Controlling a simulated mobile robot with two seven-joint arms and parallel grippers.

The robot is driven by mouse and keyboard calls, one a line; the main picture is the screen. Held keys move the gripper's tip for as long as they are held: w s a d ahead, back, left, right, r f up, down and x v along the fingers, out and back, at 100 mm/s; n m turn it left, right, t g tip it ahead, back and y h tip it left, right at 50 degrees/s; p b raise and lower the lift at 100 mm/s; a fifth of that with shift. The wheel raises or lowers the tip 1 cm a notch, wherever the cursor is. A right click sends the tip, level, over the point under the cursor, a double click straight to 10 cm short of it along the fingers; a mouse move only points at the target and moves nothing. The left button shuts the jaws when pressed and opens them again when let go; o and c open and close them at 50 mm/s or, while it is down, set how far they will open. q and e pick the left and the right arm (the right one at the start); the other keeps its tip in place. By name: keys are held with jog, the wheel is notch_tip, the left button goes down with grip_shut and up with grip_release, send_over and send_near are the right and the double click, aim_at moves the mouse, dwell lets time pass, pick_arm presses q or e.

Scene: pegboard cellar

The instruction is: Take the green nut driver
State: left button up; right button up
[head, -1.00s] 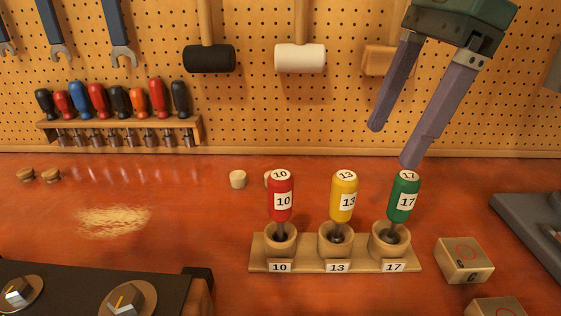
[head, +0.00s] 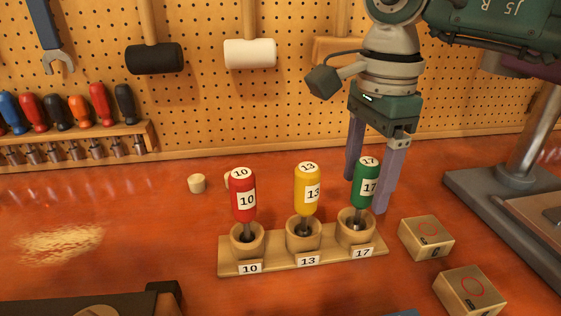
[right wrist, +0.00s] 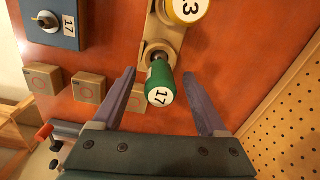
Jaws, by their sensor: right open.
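The green nut driver (head: 366,184), marked 17, stands upright in the right-hand cup of a wooden holder (head: 290,264). The yellow driver (head: 307,190) marked 13 and the red driver (head: 243,196) marked 10 stand in the cups to its left. My right gripper (head: 366,200) is open and points down at the green handle, its fingers partly behind it. In the right wrist view the green driver (right wrist: 159,84) shows between the two spread fingers (right wrist: 160,88), with a gap on each side. My left gripper is not in view.
Two wooden blocks (head: 426,238) (head: 470,291) lie right of the holder. A grey metal stand (head: 490,195) is at the right. A pegboard (head: 200,100) with mallets rises behind. The bench left of the holder is mostly clear.

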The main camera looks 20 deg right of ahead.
grip_shut()
dwell(0.6)
dwell(0.8)
